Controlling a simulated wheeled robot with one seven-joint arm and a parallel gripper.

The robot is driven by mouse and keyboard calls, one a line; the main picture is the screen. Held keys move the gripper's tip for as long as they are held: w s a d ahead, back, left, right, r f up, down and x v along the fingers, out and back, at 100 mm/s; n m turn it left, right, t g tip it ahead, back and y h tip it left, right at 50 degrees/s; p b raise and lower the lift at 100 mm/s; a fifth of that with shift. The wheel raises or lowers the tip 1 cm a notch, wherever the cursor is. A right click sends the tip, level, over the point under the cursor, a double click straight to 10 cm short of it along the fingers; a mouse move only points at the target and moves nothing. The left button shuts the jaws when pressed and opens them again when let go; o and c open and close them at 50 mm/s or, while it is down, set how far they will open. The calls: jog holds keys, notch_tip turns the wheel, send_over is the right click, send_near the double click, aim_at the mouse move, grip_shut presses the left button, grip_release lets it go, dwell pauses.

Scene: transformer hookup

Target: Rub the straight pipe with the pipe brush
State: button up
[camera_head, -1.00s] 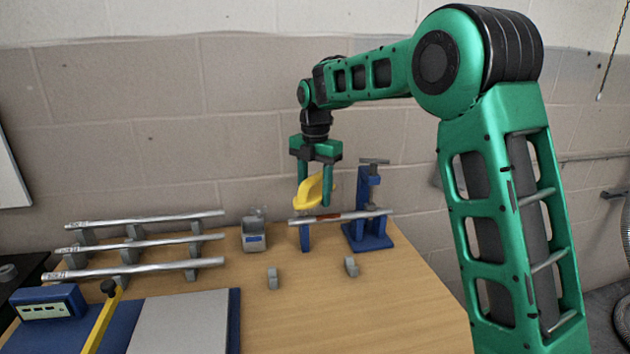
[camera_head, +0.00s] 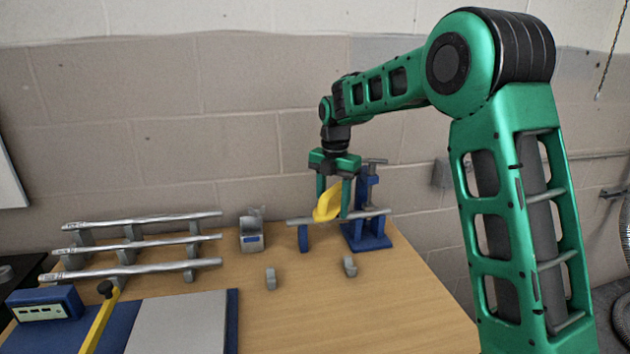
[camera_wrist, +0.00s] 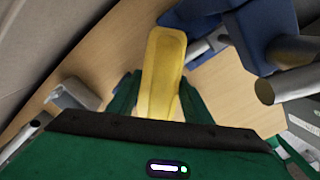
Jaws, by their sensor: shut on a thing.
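The straight pipe (camera_head: 368,214) is a thin grey bar lying level across a small blue support (camera_head: 303,238) and a blue vise (camera_head: 367,225). My gripper (camera_head: 333,202) points down above the pipe and is shut on the yellow pipe brush (camera_head: 327,207). The brush overlaps the pipe near its middle; I cannot tell whether they touch. In the wrist view the brush's yellow body (camera_wrist: 162,75) sits between the two green fingers, and its working face is hidden.
Several long silver pipes (camera_head: 140,268) lie on grey rests at the left. A grey holder (camera_head: 251,235) and two small grey blocks (camera_head: 270,278) stand on the wooden table. A blue-and-grey board (camera_head: 180,325) is at the front left. The right front of the table (camera_head: 370,310) is clear.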

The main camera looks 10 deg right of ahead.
jog(key=shift+d, duration=1.15)
jog(key=shift+a, duration=3.85)
jog(key=shift+a+r, duration=0.1)
jog(key=shift+r, duration=0.1)
notch_tip(320, 180, up, 8)
jog(key=shift+f, duration=0.15)
